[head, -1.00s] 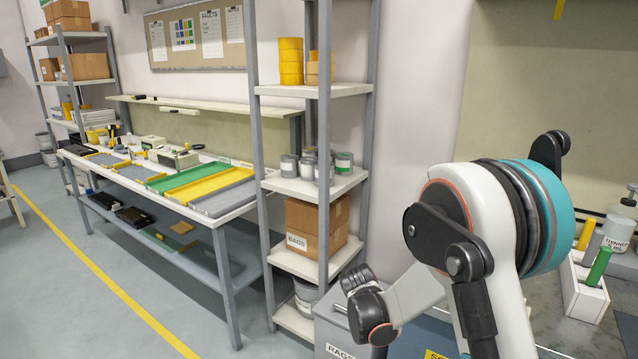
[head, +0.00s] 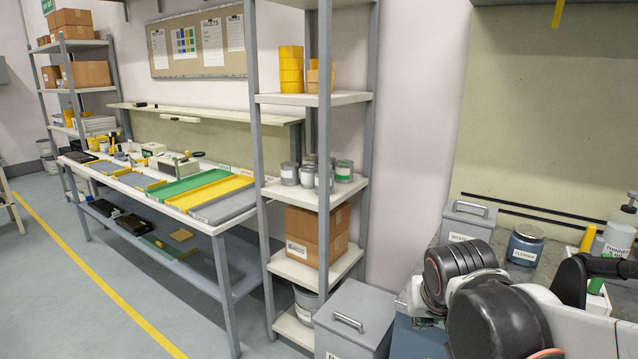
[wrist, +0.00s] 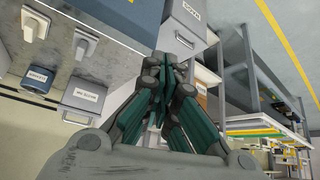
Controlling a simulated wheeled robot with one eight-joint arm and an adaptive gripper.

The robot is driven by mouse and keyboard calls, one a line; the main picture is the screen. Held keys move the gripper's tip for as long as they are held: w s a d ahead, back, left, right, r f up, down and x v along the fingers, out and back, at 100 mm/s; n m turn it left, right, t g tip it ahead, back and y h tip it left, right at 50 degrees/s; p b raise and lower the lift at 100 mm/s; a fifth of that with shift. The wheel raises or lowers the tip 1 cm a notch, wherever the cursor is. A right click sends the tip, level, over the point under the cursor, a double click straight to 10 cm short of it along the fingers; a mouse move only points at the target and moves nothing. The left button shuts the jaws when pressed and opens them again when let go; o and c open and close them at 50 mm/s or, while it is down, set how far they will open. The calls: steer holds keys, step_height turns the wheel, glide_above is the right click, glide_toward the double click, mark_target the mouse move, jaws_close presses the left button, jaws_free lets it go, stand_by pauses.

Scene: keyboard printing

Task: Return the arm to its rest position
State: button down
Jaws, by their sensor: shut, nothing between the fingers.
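My arm (head: 497,318) fills the lower right of the head view, folded low with its dark joints in front of the grey bench. I cannot make out the fingers there. In the wrist view my gripper (wrist: 167,62) is shut and empty, its dark green fingers meeting at the tips. The fingertips point toward the grey lidded bin and the shelf side, with nothing touching them that I can see.
A grey lidded bin (head: 354,318) stands beside the grey shelf rack (head: 318,98). On the right bench are a small grey lidded box (head: 468,222), a blue jar (head: 525,246) and a bottle (head: 618,238). Open floor (head: 85,290) lies at the left.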

steer(key=s+n+y, duration=0.1)
steer(key=s, duration=1.3)
steer(key=shift+s+d+n, duration=0.2)
steer(key=shift+s+n, duration=0.05)
steer(key=shift+n, duration=0.05)
